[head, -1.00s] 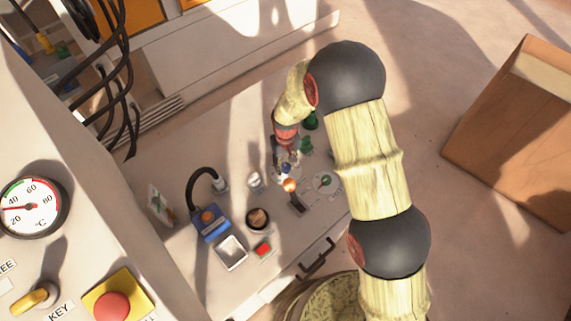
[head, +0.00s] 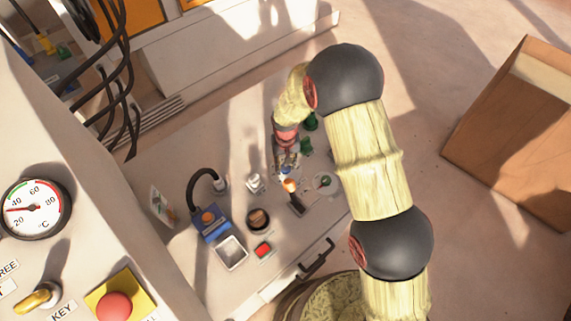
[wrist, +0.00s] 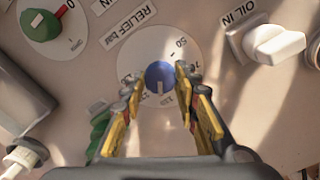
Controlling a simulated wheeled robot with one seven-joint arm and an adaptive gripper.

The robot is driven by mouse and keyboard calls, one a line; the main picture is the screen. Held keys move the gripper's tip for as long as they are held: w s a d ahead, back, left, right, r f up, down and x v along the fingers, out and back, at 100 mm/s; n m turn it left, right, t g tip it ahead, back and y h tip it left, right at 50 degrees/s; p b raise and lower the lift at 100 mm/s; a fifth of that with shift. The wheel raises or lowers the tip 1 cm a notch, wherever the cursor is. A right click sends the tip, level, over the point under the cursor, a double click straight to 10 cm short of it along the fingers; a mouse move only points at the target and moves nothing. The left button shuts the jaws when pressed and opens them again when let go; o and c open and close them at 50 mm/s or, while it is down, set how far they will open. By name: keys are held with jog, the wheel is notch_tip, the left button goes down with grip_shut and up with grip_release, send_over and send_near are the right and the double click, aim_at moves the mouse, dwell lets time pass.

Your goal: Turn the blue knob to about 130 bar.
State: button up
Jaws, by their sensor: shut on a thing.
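The blue knob (wrist: 160,77) sits at the centre of a round white dial (wrist: 140,57) in the wrist view, under the label "RELIEF bar". My gripper (wrist: 159,92) has one yellow-padded finger on each side of the knob and is shut on it. A white pointer mark on the knob points down in the picture, toward the lower numbers of the dial. The fingers and glare partly hide these numbers, so I cannot read the exact setting. In the head view my gripper (head: 287,164) is down at the panel, and the knob is hard to make out there.
A green knob (wrist: 41,24) is at upper left and a white "OIL IN" handle (wrist: 275,44) at right in the wrist view. In the head view, a blue box (head: 211,223), a white tray (head: 231,252) and a red button (head: 263,250) are left of my gripper.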

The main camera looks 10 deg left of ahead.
aim_at(286, 167)
jog(key=m+p, duration=0.2)
jog(key=m, duration=0.4)
jog(key=shift+m, duration=0.4)
dwell(0.4)
jog(key=o, duration=1.2)
jog(key=shift+c, duration=0.2)
notch_tip(286, 167, up, 12)
